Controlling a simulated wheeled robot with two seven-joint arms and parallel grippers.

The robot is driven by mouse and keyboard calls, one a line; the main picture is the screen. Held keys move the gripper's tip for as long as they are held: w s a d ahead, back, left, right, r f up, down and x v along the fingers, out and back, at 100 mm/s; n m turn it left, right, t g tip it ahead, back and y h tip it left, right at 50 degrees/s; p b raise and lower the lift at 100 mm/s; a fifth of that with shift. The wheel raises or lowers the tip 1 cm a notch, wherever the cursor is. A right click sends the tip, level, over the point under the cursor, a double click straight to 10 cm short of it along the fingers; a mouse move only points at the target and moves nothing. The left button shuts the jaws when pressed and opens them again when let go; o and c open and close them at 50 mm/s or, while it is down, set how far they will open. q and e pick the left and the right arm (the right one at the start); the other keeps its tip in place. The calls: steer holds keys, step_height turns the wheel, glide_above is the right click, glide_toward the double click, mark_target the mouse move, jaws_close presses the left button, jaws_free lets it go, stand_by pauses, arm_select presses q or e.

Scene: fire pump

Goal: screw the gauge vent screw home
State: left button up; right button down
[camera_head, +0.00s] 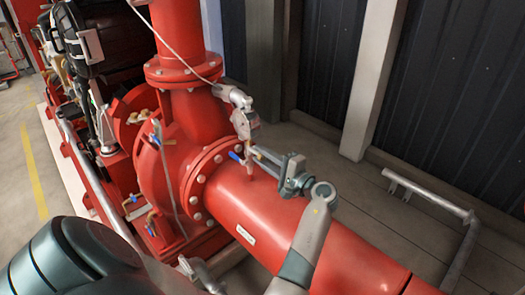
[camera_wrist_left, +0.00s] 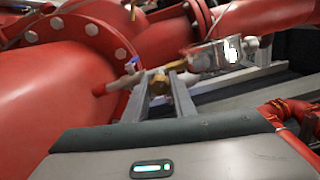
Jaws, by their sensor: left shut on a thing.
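My left gripper (camera_head: 257,152) reaches in over the red pump pipe (camera_head: 265,203), with its fingers at the small valve fitting on top. In the left wrist view its two fingers (camera_wrist_left: 157,82) are closed around a small brass piece, which I take to be the gauge vent screw (camera_wrist_left: 158,86). In the head view the screw is too small and covered to make out. A grey gauge assembly (camera_head: 236,97) stands just above the fingers; it also shows blurred in the wrist view (camera_wrist_left: 221,54). How deep the screw sits cannot be told. My right gripper is not in view.
A blue-handled valve lever (camera_head: 235,156) lies close to the fingers. The bolted flange (camera_head: 198,178) and pump casing (camera_head: 170,170) are to their left. A thin cable (camera_head: 172,45) runs to the gauge. A grey pipe rail (camera_head: 430,195) stands at right, with open floor before it.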

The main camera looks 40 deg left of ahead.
arm_select(q)
steer(key=m+p, duration=0.1)
steer(key=m, duration=0.1)
steer(key=m+p, duration=0.4)
steer(key=shift+r, duration=0.25)
steer(key=shift+f+m+p, duration=0.2)
steer(key=shift+m+p, duration=0.7)
steer(key=shift+m, duration=0.4)
steer(key=o, duration=1.1)
steer(key=shift+f, duration=0.1)
steer(key=shift+c, duration=0.2)
